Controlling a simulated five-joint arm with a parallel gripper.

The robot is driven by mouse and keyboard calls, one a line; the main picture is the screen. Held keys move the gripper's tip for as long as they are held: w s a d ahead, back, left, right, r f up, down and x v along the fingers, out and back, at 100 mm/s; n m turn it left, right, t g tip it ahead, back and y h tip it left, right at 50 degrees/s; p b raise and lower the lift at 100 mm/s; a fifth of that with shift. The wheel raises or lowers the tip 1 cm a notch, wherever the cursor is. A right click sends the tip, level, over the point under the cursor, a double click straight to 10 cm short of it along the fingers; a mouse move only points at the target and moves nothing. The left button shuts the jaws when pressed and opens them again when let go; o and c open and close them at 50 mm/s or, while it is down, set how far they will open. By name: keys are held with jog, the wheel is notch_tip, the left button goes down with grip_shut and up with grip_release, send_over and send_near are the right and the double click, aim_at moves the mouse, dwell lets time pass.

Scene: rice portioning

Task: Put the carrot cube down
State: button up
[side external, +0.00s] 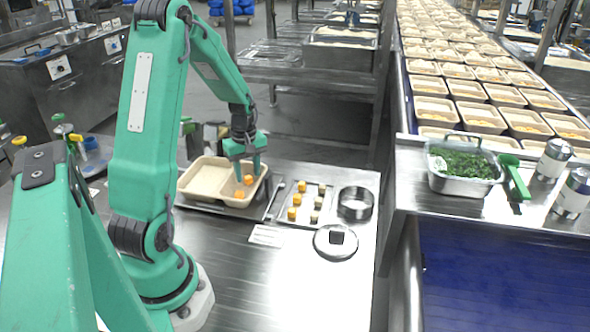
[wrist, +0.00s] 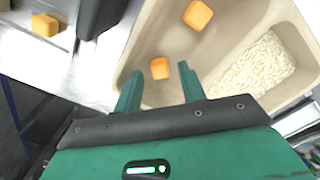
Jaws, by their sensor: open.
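An orange carrot cube (wrist: 159,68) lies in the right-hand compartment of the beige two-compartment tray (side external: 186,188), which also shows in the wrist view (wrist: 292,92). In the wrist view the cube sits just beyond and between my fingertips. A second carrot cube (wrist: 197,15) lies apart in the same compartment. Both cubes show in the side view, one (side external: 248,179) right under my fingers and one (side external: 239,194) nearer the camera. My gripper (wrist: 158,84) is open over the compartment, its fingers pointing down in the side view (side external: 247,172). Whether a finger touches the cube cannot be told.
White rice (wrist: 252,72) fills part of the other compartment. A small tray (side external: 307,189) of several orange and pale cubes is to the right, near a metal ring (side external: 356,203) and a black-knobbed lid (side external: 336,241). The front of the steel table (side external: 290,290) is clear.

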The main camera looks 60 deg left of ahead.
aim_at(249, 177)
notch_tip(249, 177, up, 11)
dwell(0.5)
dwell(0.3)
jog(key=shift+r, duration=0.1)
jog(key=d+r+m+t+y, duration=0.1)
jog(key=d+r+m, duration=0.3)
jog(key=d, duration=0.3)
jog(key=d+r+m+t, duration=0.1)
jog(key=d+r+m, duration=0.3)
jog(key=d, duration=0.4)
jog(key=s+d+r+m+t+h, duration=0.1)
jog(key=s+d+m+t, duration=0.2)
jog(key=s+d+m, duration=0.4)
jog(key=d+m, duration=0.3)
jog(key=d, duration=0.1)
jog(key=shift+s+d+r+t, duration=0.3)
jog(key=shift+s+r, duration=0.05)
